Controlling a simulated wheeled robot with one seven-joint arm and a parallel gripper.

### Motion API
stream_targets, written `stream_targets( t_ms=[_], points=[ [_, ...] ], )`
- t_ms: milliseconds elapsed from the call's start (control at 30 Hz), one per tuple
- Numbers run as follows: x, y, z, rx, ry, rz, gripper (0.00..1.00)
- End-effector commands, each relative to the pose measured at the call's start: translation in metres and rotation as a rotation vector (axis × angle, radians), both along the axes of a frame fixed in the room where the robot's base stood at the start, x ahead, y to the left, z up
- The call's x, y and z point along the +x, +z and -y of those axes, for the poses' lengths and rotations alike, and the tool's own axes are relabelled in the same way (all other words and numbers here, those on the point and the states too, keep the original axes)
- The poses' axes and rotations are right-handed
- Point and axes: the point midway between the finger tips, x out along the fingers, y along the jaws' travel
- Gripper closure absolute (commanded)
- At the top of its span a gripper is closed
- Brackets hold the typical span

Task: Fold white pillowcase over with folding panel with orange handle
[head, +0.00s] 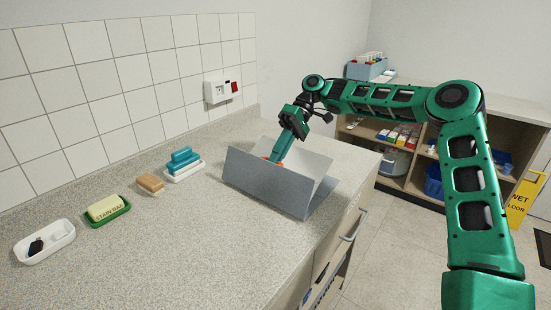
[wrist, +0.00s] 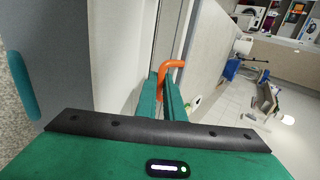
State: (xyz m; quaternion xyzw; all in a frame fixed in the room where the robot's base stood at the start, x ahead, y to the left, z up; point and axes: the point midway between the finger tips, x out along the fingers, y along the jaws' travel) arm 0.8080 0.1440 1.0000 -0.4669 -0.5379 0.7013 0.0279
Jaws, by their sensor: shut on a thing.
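A grey folding panel (head: 268,184) stands raised and tilted on the counter in the head view. A paler, whitish face (head: 314,162) rises behind it, making a V shape; I cannot tell whether this is the white pillowcase or another panel face. My gripper (head: 277,158) reaches down into the V from above. In the wrist view my gripper (wrist: 165,92) has its fingers shut on the orange handle (wrist: 172,65), whose bent end shows beyond the fingertips. In the head view only bits of orange show beside the fingers.
On the speckled counter (head: 190,240) lie a white dish (head: 45,241), a soap bar in a green dish (head: 106,208), a tan brush (head: 150,184) and a teal-and-white stack (head: 184,165). The counter's front is clear. Shelves (head: 405,165) and a yellow sign (head: 523,200) stand right.

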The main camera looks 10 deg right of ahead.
Motion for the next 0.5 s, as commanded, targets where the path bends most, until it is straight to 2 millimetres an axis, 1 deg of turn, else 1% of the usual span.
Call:
stream_targets(
  t_ms=[33,500],
  points=[
    [0.0016,-0.0107,0.0057,-0.012,-0.012,-0.02,1.0],
    [0.006,-0.0136,0.01,-0.013,-0.017,-0.022,1.0]
  ],
)
